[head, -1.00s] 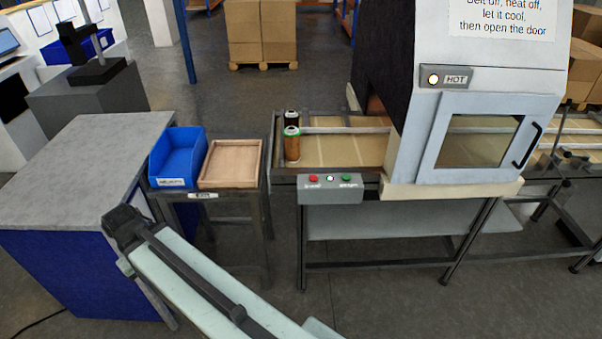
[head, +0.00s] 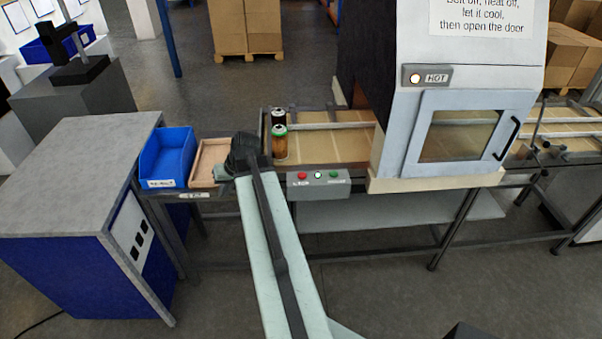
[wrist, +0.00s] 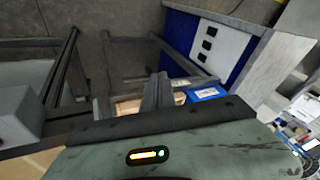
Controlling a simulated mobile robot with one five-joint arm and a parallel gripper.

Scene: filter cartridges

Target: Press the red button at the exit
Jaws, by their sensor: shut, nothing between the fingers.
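A red button (head: 302,175) sits at the left of a grey control box (head: 322,190) on the belt's front edge, left of the oven. A pale button (head: 318,175) and a green button (head: 334,175) are beside it. My gripper (head: 243,150) is left of the control box, over the wooden tray's right side, apart from the red button. In the wrist view my gripper (wrist: 158,92) points away, shut and empty. The red button does not show in the wrist view.
Two cartridges (head: 279,143) stand at the belt's left end, close right of my gripper. The oven (head: 455,110) has a lit lamp by a HOT label. A blue bin (head: 165,160) and a wooden tray (head: 205,160) are left. A grey-topped cabinet (head: 75,180) stands further left.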

